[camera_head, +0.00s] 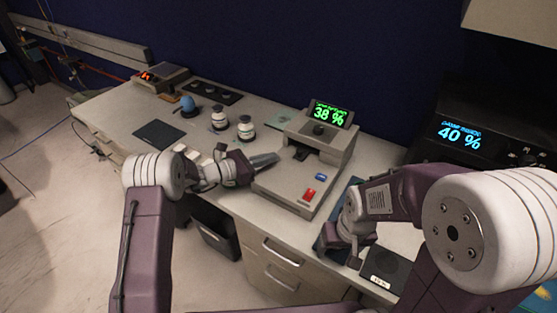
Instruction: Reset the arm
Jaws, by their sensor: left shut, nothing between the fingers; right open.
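My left arm comes in from the lower left and reaches over the front edge of the bench. Its gripper (264,160) is shut and empty, pointing right, close to the left side of a beige device with a green 38 % display (331,114). I cannot tell whether it touches the device. My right arm comes in from the right and bends down over the bench's right part. Its gripper (345,252) points down to the left near the front edge, beside a dark pad. Its fingers are small and partly hidden by its own wrist, with nothing seen held.
A red button (308,195) and a blue button (320,177) sit on the device. Two white jars (245,128), a blue rounded object (188,104) and a dark mat (159,132) lie to the left. A black machine showing 40 % (460,135) stands right. A small black scale (384,268) sits in front.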

